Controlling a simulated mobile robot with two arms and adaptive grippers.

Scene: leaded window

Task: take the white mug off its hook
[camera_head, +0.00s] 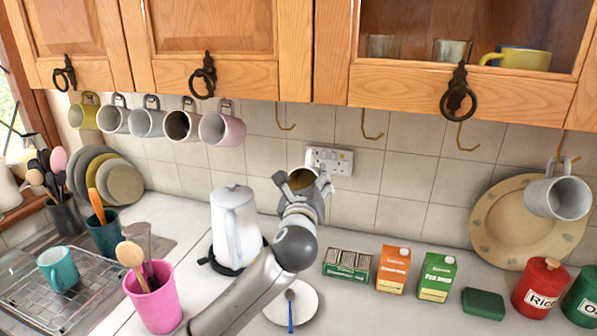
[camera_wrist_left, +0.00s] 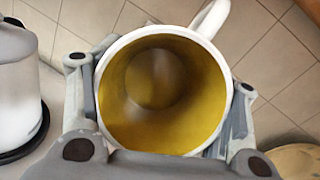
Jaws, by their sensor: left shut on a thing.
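A white mug (camera_wrist_left: 215,20) with a yellow inside fills the middle of the left wrist view, its mouth facing the camera and its handle at the upper right. My left gripper (camera_head: 303,182) is shut on this mug, with fingers on both sides of its body. In the head view the mug (camera_head: 301,171) is mostly hidden by the gripper, in front of the tiled wall near the socket. It is below the cabinet hooks and no hook shows in its handle. Empty hooks (camera_head: 373,126) hang on either side above it. My right gripper is in neither view.
Several mugs (camera_head: 222,128) hang at the left, and a pale grey mug (camera_head: 557,197) at the right before a big plate (camera_head: 507,232). A white kettle (camera_head: 235,228) stands left of the gripper. Cartons (camera_head: 436,277) and a small saucer (camera_head: 291,305) are on the counter.

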